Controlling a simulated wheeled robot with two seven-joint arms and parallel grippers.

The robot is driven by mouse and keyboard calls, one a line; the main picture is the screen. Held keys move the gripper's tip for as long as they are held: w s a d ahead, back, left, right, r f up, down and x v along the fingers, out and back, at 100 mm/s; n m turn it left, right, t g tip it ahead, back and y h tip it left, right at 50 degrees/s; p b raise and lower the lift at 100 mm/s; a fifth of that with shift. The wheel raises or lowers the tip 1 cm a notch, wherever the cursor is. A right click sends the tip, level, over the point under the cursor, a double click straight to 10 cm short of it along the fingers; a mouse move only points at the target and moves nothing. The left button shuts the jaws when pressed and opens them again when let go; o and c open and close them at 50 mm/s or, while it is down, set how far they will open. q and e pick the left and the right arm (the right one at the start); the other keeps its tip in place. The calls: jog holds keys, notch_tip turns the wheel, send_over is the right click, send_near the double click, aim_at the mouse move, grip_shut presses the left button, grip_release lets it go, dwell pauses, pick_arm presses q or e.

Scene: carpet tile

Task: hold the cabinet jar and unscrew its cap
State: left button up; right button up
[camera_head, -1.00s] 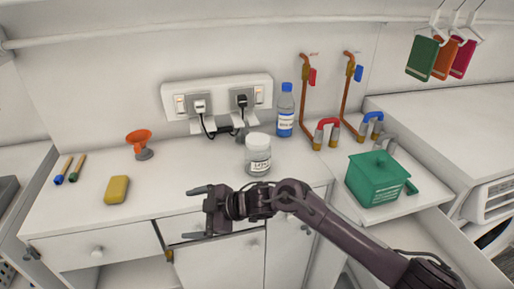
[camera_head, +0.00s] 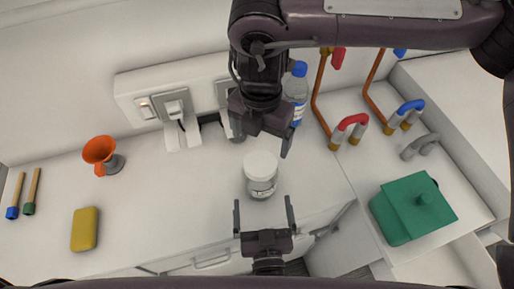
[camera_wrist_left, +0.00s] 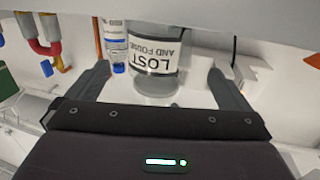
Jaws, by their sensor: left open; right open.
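The jar (camera_head: 262,186) stands upright on the counter, with its pale cap (camera_head: 262,163) on top. In the left wrist view the jar (camera_wrist_left: 154,62) appears upside down, its label reading LOST AND FOUND; its cap is not distinct there. My left gripper (camera_head: 264,214) is open in front of the jar, fingers pointing towards it; in the left wrist view the jar shows between the fingers, with no contact visible. My right gripper (camera_head: 262,137) is open, pointing down above and just behind the cap in the picture, apart from it. Nothing is in either gripper.
A blue-capped bottle (camera_head: 297,92) stands behind the jar, partly hidden by my right gripper. Wall sockets with plugs (camera_head: 176,110) are behind left. An orange funnel (camera_head: 100,152), yellow sponge (camera_head: 85,229) and green box (camera_head: 412,210) stand further aside.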

aim_at(261, 193)
pick_arm(q)
jog(key=shift+w+r, duration=0.1)
jog(key=shift+w, duration=0.15)
pick_arm(e)
jog(key=shift+w+r, duration=0.1)
jog(key=shift+r, duration=0.05)
pick_arm(q)
jog(key=shift+w+r, duration=0.2)
jog(key=shift+w, duration=0.35)
pick_arm(e)
jog(key=shift+s+d+r, duration=0.15)
jog(key=shift+s+r, duration=0.05)
jog(key=shift+s, duration=0.4)
pick_arm(q)
jog(key=w, duration=0.5)
jog(key=shift+w+a+f, duration=0.15)
jog(key=shift+w+a, duration=0.2)
pick_arm(e)
jog(key=shift+w+f, duration=0.1)
jog(key=shift+w, duration=0.15)
pick_arm(q)
jog(key=shift+s, duration=0.2)
pick_arm(e)
jog(key=shift+s, duration=0.25)
